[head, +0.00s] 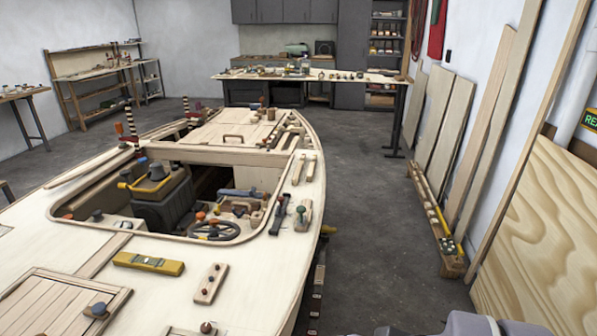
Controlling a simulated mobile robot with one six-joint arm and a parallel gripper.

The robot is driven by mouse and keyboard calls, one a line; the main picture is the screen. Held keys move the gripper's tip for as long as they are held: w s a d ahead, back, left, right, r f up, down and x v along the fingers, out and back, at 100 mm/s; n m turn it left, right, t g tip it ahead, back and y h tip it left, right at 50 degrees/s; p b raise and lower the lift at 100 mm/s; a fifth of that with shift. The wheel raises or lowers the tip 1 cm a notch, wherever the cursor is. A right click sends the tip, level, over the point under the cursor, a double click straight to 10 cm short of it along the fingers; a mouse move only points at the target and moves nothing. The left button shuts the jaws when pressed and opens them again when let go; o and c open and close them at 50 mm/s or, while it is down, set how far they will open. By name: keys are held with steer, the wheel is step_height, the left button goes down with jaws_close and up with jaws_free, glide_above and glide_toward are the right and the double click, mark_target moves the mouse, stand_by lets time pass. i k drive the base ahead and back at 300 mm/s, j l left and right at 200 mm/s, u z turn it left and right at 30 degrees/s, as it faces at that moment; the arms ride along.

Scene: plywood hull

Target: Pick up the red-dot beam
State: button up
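I cannot make out a beam with a clear red dot. Pale wooden strips (311,168) lie on the right side deck of the plywood hull (262,262), too small to show any marking. A pale crossbeam (215,154) spans the far edge of the open cockpit. A short wooden block (210,284) with two dark, reddish-brown knobs lies on the near deck. My gripper is not in view; only a white and grey part, probably of my own body, shows at the bottom edge.
A yellow level (148,263), a hammer (278,214) and a wooden plane (303,215) lie on the hull. A long workbench (312,76) stands behind. Boards (452,132) lean on the right wall above a low wooden rack (437,222). The grey floor (375,225) between is clear.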

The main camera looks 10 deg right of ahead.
mark_target(298, 169)
steer(key=i+l+u, duration=0.1)
steer(key=i+l, duration=0.15)
steer(key=l, duration=0.15)
steer(key=i+l+u, duration=0.15)
steer(key=l, duration=0.25)
steer(key=i+l+u, duration=0.1)
steer(key=i+l, duration=0.15)
steer(key=i+l+u, duration=0.15)
steer(key=i+l, duration=0.15)
steer(key=i+l+u, duration=0.1)
steer(key=i+l, duration=0.15)
steer(key=i+l+u, duration=0.1)
steer(key=i+l, duration=0.15)
steer(key=i+l+u, duration=0.1)
steer(key=i+l, duration=0.15)
steer(key=l, duration=0.2)
steer(key=i+l+u, duration=0.15)
steer(key=l, duration=0.25)
steer(key=i+l+u, duration=0.1)
steer(key=i+l, duration=0.2)
steer(key=i+l+u, duration=0.1)
steer(key=l, duration=0.4)
steer(key=i+l+u, duration=0.1)
steer(key=i, duration=0.2)
steer(key=i+l+u, duration=0.1)
steer(key=i+l, duration=0.1)
steer(key=i, duration=0.1)
